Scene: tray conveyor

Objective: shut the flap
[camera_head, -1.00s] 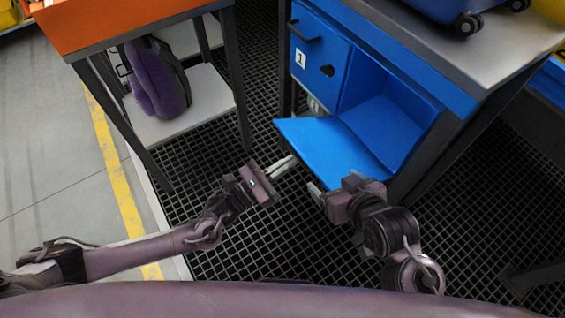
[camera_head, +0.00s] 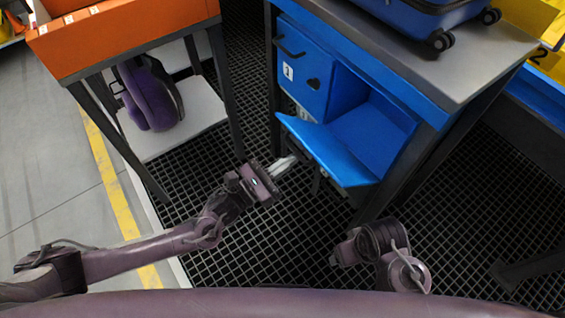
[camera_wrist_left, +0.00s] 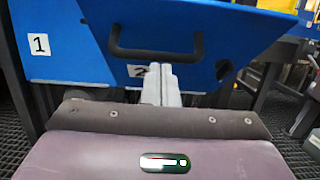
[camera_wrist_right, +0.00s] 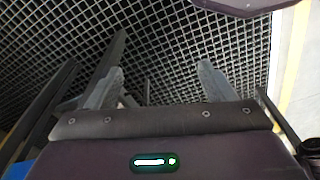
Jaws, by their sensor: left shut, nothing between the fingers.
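The blue flap (camera_head: 325,148) hangs along the lower front of an open blue compartment (camera_head: 372,130). It is tilted part-way up, and the compartment shows above it. In the left wrist view the flap's outer face (camera_wrist_left: 190,65) carries a black handle (camera_wrist_left: 155,50) and a label "2". My left gripper (camera_head: 284,166) is shut and empty, with its fingertips close under the flap's outer side; I cannot tell whether they touch it. My right gripper (camera_wrist_right: 160,80) is open and empty over the floor grating, apart from the flap; its fingers are hard to see in the head view.
A closed blue door (camera_head: 300,70) labelled "1" is beside the compartment. A blue suitcase (camera_head: 425,15) stands on the grey worktop (camera_head: 450,60). An orange-topped table (camera_head: 130,40) with a purple bag (camera_head: 150,95) on its lower shelf is at left. The grating between is clear.

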